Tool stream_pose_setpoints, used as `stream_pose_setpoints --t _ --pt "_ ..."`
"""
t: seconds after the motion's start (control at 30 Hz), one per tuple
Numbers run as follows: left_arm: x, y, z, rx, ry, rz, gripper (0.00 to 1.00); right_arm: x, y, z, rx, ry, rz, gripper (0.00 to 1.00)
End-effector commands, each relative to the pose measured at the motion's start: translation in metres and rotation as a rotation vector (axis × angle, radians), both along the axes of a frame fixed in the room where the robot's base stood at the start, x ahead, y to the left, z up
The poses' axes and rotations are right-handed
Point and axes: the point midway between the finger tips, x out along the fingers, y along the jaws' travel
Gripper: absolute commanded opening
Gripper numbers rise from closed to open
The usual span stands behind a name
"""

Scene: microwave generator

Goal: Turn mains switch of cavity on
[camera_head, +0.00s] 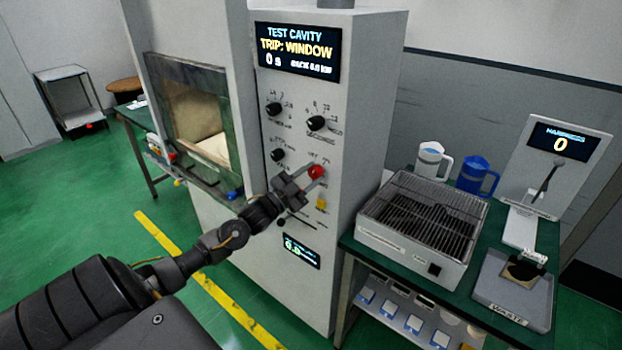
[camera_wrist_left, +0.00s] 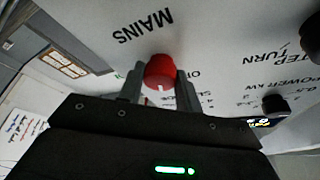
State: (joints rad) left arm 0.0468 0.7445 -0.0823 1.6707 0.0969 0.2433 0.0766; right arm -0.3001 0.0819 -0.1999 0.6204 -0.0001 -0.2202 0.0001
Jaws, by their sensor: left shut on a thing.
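The mains switch is a red round knob (camera_head: 317,172) on the front panel of the test cavity (camera_head: 372,110). In the left wrist view the red knob (camera_wrist_left: 160,72) sits beside the word MAINS, with a white mark on its lower edge. My left gripper (camera_head: 306,178) is at the panel, its two fingers on either side of the knob, shut on it. The left gripper also shows in the wrist view (camera_wrist_left: 160,88). The cavity display (camera_head: 297,52) reads "TRIP: WINDOW" and 0 s. My right gripper is not in view.
Black knobs (camera_head: 316,123) are above the red one, and a yellow button (camera_head: 321,204) is just below it. The glass window (camera_head: 190,125) is at the left. A bench at the right holds a wire-topped tray (camera_head: 425,215), a white jug (camera_head: 432,161) and a blue jug (camera_head: 477,175).

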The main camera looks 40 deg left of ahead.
Motion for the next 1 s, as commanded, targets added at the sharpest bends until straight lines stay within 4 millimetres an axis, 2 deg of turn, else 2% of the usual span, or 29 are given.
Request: stream_pose_setpoints --t 0.4,1.0 --pt "0.0 0.0013 0.0011 0.207 0.004 0.001 0.11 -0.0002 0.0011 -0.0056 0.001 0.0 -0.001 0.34" --pt "0.0001 0.0012 0.0013 0.244 0.005 0.002 0.11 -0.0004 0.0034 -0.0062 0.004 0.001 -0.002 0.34"
